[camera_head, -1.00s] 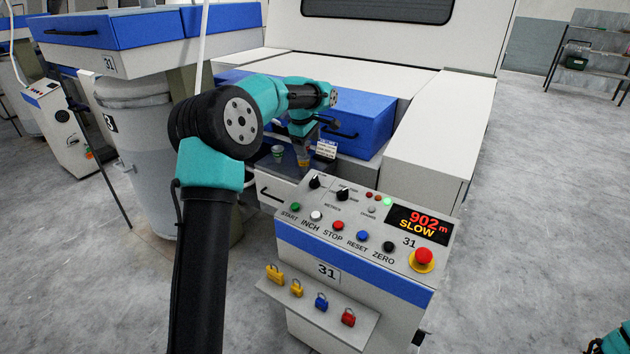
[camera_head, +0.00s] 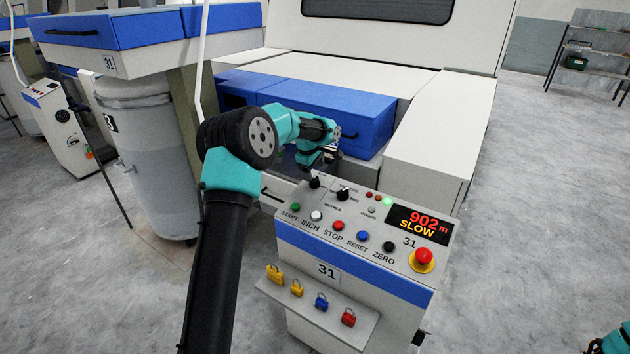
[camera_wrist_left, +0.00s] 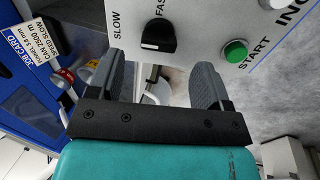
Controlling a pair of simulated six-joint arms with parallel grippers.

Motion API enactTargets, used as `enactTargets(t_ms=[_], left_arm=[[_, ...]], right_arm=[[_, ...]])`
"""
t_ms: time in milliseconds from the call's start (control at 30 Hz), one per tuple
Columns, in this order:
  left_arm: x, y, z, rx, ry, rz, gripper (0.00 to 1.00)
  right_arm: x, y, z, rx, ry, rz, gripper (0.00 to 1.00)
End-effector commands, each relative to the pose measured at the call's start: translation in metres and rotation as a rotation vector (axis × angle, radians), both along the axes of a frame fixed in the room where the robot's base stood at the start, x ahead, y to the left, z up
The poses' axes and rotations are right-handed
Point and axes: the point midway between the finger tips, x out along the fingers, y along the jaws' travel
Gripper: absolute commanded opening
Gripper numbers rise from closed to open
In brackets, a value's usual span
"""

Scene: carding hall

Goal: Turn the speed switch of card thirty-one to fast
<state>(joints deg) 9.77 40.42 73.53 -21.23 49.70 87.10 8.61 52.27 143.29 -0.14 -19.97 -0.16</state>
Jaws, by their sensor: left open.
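The speed switch of card thirty-one is a black knob (camera_wrist_left: 157,34) with SLOW to its left and FAST above it in the left wrist view. In the head view the knob (camera_head: 314,182) stands at the panel's upper left. The display (camera_head: 418,225) reads 902 m and SLOW. My left gripper (camera_wrist_left: 163,75) is open and empty, with the knob just beyond its fingertips, roughly between their lines. No contact shows. In the head view my left wrist hangs over the panel's far-left edge, its fingers mostly hidden. My right arm shows only in part at the lower right.
A second black knob (camera_head: 342,194) sits close by to the right. The green START button (camera_wrist_left: 235,51), other buttons and a red emergency stop (camera_head: 423,257) are on the panel. A job card (camera_wrist_left: 35,50) is at left in the wrist view.

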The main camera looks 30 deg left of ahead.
Motion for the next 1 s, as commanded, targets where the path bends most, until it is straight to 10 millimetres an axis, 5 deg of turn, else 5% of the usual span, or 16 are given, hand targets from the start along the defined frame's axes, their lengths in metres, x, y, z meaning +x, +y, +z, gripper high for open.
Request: enactTargets(t_ms=[300,733,1000], left_arm=[[0.012,0.000,-0.046,0.000,0.000,0.000,0.72],[0.015,-0.001,-0.056,0.000,0.000,0.000,0.72],[0.015,-0.001,-0.056,0.000,0.000,0.000,0.47]], right_arm=[[0.000,0.000,0.000,0.000,0.000,0.000,0.43],[0.000,0.000,0.000,0.000,0.000,0.000,0.43],[0.000,0.000,0.000,0.000,0.000,0.000,0.43]])
